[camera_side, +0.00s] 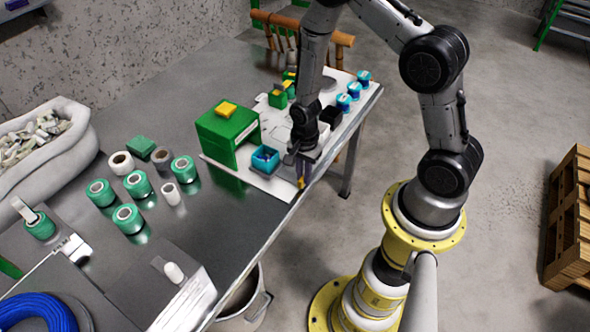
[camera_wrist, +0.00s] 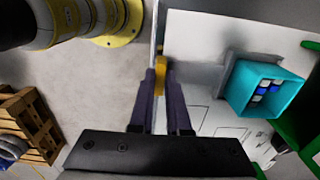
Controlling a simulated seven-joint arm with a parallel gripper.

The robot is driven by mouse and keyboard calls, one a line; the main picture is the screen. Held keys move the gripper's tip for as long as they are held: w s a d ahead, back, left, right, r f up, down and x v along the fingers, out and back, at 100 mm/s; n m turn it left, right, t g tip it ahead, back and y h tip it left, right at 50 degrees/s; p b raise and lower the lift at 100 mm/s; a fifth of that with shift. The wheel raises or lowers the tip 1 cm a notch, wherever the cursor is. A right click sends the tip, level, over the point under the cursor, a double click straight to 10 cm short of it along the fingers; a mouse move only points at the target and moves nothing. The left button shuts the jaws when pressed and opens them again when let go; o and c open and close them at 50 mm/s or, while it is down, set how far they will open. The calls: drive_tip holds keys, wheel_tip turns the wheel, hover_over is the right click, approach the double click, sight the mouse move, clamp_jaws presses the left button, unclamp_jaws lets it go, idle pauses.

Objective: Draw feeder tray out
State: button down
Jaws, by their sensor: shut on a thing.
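The feeder tray appears to be the flat white plate (camera_side: 281,186) lying along the table's edge, with boxes and bins on it. In the wrist view its white surface (camera_wrist: 200,60) has thin outlines drawn on it. A yellow handle (camera_side: 301,183) sits at the tray's near edge, and it also shows in the wrist view (camera_wrist: 160,76). My gripper (camera_side: 303,172) points down at that edge. Its purple fingers (camera_wrist: 158,85) are shut on the yellow handle, one on each side. The fingers hide part of the handle.
Several blue-and-white spools (camera_side: 354,90) stand at the far end. Green and white rolls (camera_side: 128,218) stand on the metal table at left. Open floor lies beyond the table's edge.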

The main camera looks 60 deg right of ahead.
drive_tip(key=c, duration=0.9)
unclamp_jaws()
wheel_tip(320, 180, up, 14)
drive_tip(key=shift+f, duration=0.1)
